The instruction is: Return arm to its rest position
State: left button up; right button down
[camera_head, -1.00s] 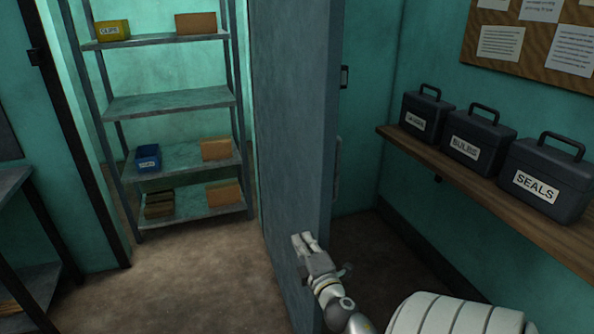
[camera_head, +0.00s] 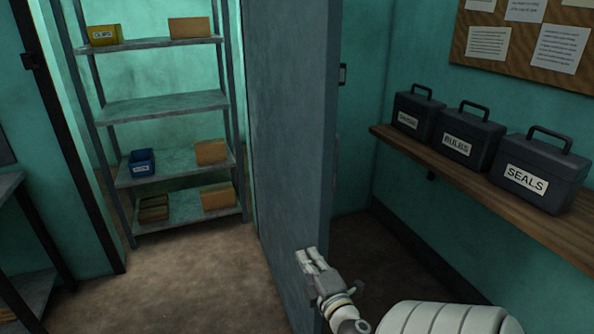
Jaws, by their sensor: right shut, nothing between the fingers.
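My right gripper (camera_head: 310,261) is low in the head view, right of centre, with its fingers together and nothing seen between them. It shows in front of the near edge of a grey-blue door (camera_head: 290,130). I cannot tell whether it touches the door. My right arm comes in from the bottom right. My left gripper is not in view.
A metal shelf rack (camera_head: 165,108) with several bins and boxes stands at the left through the doorway. A wooden wall shelf (camera_head: 480,187) on the right holds the SEALS case (camera_head: 540,172), the BULBS case (camera_head: 471,138) and another dark case (camera_head: 417,112). Open floor (camera_head: 200,280) lies left of the door.

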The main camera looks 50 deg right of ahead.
jog(key=s+a+f+m+g+y, duration=0.2)
jog(key=a+f, duration=0.3)
jog(key=f, duration=0.8)
jog(key=s+a+f+m+g+y, duration=0.25)
jog(key=a+f, duration=0.35)
jog(key=f, duration=0.7)
jog(key=s+a+f+m+g+y, duration=0.2)
jog(key=a+f, duration=0.3)
jog(key=f, duration=0.7)
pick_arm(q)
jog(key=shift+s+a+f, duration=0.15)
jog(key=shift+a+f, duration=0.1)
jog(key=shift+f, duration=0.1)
pick_arm(e)
jog(key=s+a+f+m+g+y, duration=0.1)
jog(key=s+a+f+g, duration=0.3)
jog(key=s+f, duration=0.4)
jog(key=s+a+f+m+g+y, duration=0.1)
jog(key=s+a+f, duration=0.5)
jog(key=s, duration=0.9)
notch_tip(320, 180, down, 3)
jog(key=g+y, duration=0.1)
jog(key=g, duration=0.1)
jog(key=shift+s+a+m+g, duration=0.25)
jog(key=shift+a+m+g, duration=0.1)
jog(key=shift+a, duration=0.05)
